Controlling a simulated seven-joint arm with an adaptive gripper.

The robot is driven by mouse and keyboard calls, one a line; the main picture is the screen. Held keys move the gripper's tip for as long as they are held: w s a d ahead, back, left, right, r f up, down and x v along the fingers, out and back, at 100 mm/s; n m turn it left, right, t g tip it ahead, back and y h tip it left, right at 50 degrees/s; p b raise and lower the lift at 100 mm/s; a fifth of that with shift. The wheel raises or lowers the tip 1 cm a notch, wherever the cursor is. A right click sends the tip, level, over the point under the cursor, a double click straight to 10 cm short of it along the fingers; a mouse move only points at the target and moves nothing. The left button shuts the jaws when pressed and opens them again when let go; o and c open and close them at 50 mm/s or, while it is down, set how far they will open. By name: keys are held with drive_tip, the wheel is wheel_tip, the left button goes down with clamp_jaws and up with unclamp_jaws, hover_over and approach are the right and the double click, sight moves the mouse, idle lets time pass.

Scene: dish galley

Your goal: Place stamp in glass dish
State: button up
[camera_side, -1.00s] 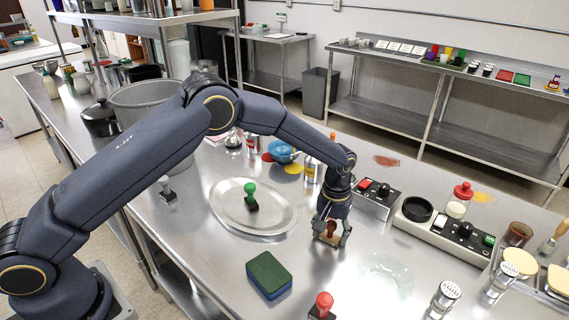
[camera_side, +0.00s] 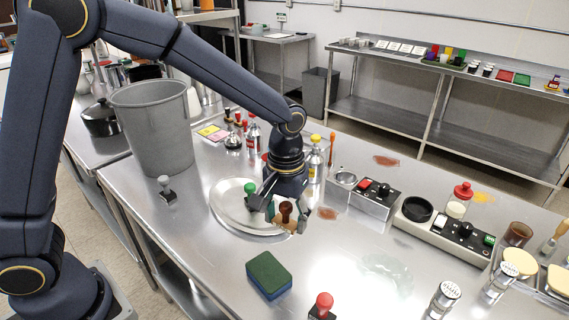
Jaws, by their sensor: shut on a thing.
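My gripper (camera_side: 284,216) is shut on a stamp with a brown knob handle (camera_side: 286,209). It holds the stamp in front of the right part of the oval metal platter; the height above the table is hard to tell. The fingers hide the stamp's lower part. A clear glass dish (camera_side: 388,270), faint against the steel, lies at right front and looks empty. A green-handled stamp (camera_side: 250,188) stands on the platter, partly hidden by my gripper. A grey stamp (camera_side: 167,189) stands at left, and a red-handled stamp (camera_side: 323,303) at the front edge.
The oval metal platter (camera_side: 226,209) lies beyond my gripper. A green and blue sponge (camera_side: 269,275) lies left of the glass dish. A switch box (camera_side: 376,197) and a control panel (camera_side: 446,230) stand at right, with shakers (camera_side: 443,299) in front. A large grey pot (camera_side: 153,128) stands at left.

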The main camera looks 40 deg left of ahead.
drive_tip(key=shift+s+a+r, duration=0.1)
drive_tip(key=shift+s+r, duration=0.1)
drive_tip(key=shift+s, duration=0.2)
drive_tip(key=shift+s+n, duration=0.1)
drive_tip(key=shift+n, duration=0.2)
drive_tip(key=shift+r+n, duration=0.2)
drive_tip(key=shift+n, duration=0.2)
drive_tip(key=w+d+r+n, duration=0.3)
drive_tip(key=w+d+n, duration=0.1)
drive_tip(key=w, duration=0.1)
drive_tip(key=n, duration=0.2)
hover_over(381, 286)
wheel_tip(381, 286, down, 5)
drive_tip(key=shift+f, duration=5.05)
